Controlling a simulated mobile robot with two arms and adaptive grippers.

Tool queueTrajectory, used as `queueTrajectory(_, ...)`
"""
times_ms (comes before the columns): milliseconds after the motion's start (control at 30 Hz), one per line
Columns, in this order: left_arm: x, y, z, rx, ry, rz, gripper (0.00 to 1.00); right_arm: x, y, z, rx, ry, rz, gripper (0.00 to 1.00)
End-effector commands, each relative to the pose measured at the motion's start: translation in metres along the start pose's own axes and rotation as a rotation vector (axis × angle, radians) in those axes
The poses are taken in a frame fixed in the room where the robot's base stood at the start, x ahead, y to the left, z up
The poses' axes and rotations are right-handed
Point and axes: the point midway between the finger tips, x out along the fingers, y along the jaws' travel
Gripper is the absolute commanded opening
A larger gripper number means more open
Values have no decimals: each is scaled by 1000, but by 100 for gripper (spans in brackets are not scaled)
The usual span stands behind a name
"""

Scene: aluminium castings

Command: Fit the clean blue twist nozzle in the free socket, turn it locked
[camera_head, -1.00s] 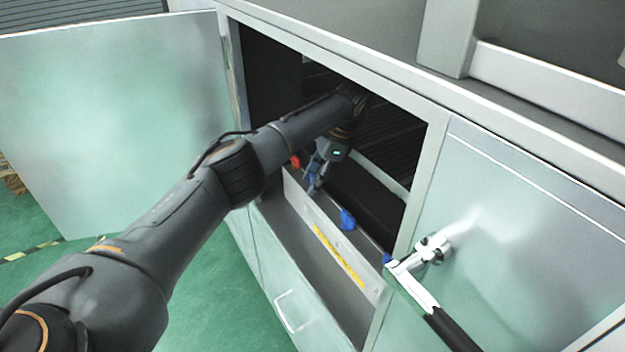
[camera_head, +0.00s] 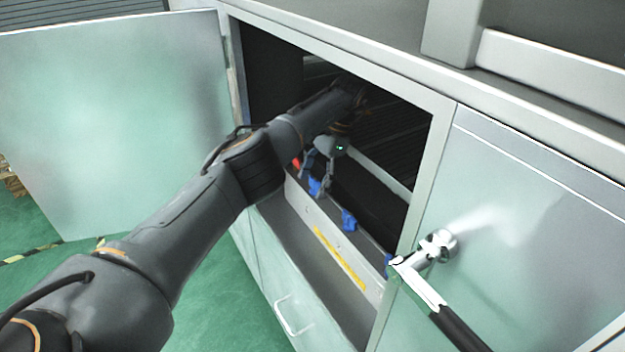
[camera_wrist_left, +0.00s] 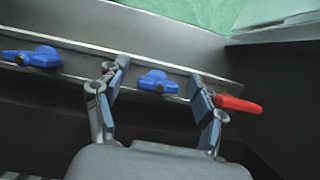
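My left gripper (camera_head: 317,172) reaches into the open cabinet. In the left wrist view (camera_wrist_left: 158,75) its two fingers stand apart, open. A blue nozzle (camera_head: 314,187) sits at the rail between the fingertips; it also shows in the left wrist view (camera_wrist_left: 158,82), with gaps on both sides. A second blue nozzle (camera_head: 348,220) sits further along the rail, also in the left wrist view (camera_wrist_left: 40,57). A red piece (camera_head: 296,163) is beside the other finger, partly covered by it in the left wrist view (camera_wrist_left: 237,103). The sockets are hidden. My right gripper is not in view.
The rail (camera_head: 310,209) carries a yellow strip (camera_head: 340,260). Another blue piece (camera_head: 388,263) shows by the right door frame. The left door (camera_head: 110,120) stands open. The right door (camera_head: 520,230) has a lever handle (camera_head: 435,290). The cabinet interior is dark.

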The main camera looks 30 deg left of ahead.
Motion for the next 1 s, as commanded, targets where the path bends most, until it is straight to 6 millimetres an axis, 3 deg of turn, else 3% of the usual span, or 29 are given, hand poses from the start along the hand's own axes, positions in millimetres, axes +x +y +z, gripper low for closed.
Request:
queueTrajectory(267, -5, 1, 0, 5, 5, -3, 69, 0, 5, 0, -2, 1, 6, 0)
queueTrajectory(1000, -89, 2, 42, -2, 6, -5, 69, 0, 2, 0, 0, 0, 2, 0)
